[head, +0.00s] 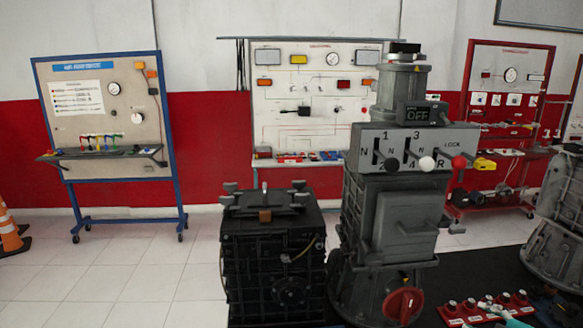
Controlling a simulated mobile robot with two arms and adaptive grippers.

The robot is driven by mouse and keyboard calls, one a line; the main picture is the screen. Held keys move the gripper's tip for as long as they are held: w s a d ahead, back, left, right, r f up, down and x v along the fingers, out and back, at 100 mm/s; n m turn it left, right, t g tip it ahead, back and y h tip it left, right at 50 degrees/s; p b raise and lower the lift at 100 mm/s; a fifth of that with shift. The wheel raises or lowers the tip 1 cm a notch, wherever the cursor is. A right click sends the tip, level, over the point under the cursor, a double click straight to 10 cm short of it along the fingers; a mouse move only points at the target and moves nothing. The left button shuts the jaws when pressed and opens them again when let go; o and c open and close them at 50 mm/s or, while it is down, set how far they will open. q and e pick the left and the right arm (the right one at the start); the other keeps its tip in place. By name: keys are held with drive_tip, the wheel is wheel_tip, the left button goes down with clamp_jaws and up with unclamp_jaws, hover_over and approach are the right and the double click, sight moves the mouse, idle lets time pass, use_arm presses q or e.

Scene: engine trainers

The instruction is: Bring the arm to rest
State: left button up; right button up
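Neither of my grippers nor my arms shows in the head view. In front of me stands a grey gearbox trainer (390,225) with a lever panel (375,138) marked 1, 3, N, 2, 4, R and LOCK. A lever with a black knob (391,164), one with a white knob (426,163) and one with a red knob (459,162) stick out of the panel. A small display (418,115) above it reads OFF. A red round part (404,305) sits low on the trainer.
A black gearbox block (270,260) stands just left of the trainer. Another grey machine (560,215) is at the right edge. Training boards (105,140) line the back wall.

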drive_tip(key=s+a+f+m+g, duration=0.2)
drive_tip(key=s+a+f, duration=0.2)
drive_tip(key=s+f, duration=0.25)
drive_tip(key=s+a+f+m+g, duration=0.2)
drive_tip(key=s+a+f+m, duration=0.1)
drive_tip(key=s+a+f, duration=0.3)
drive_tip(key=s+a+f+m+g, duration=0.55)
drive_tip(key=s+a, duration=0.25)
drive_tip(key=s, duration=0.5)
wheel_tip(320, 180, down, 28)
drive_tip(key=s, duration=0.2)
drive_tip(key=s+d+f+g, duration=0.2)
drive_tip(key=s+f, duration=1.3)
drive_tip(key=s, duration=0.1)
drive_tip(key=shift+d, duration=0.3)
drive_tip(key=shift+s, duration=0.1)
